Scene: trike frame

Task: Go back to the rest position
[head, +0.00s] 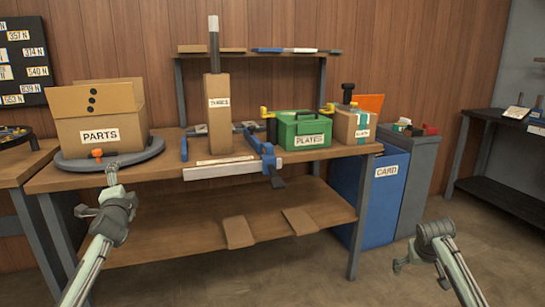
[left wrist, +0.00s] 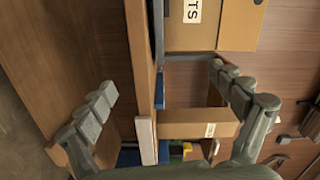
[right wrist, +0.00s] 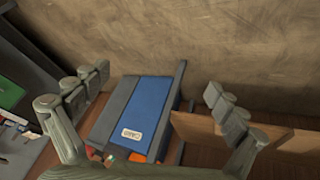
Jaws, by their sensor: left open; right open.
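My left gripper (head: 97,192) is open and empty in front of the left end of the workbench, below the ring with the PARTS box. In the left wrist view its spread fingers (left wrist: 162,80) have nothing between them that they touch. My right gripper (head: 418,250) is open and empty, low at the right, in front of the blue CARD bin and over the floor. In the right wrist view its fingers (right wrist: 156,80) are spread, with the CARD bin seen beyond them. Both grippers are apart from the bench and bins.
The workbench (head: 170,177) carries the PARTS box (head: 85,118), a tall cardboard box (head: 219,125), a blue clamp (head: 268,160), a green PLATE case (head: 302,122) and a small box (head: 352,122). The blue CARD bin (head: 380,205) stands at its right. Floor between my arms is clear.

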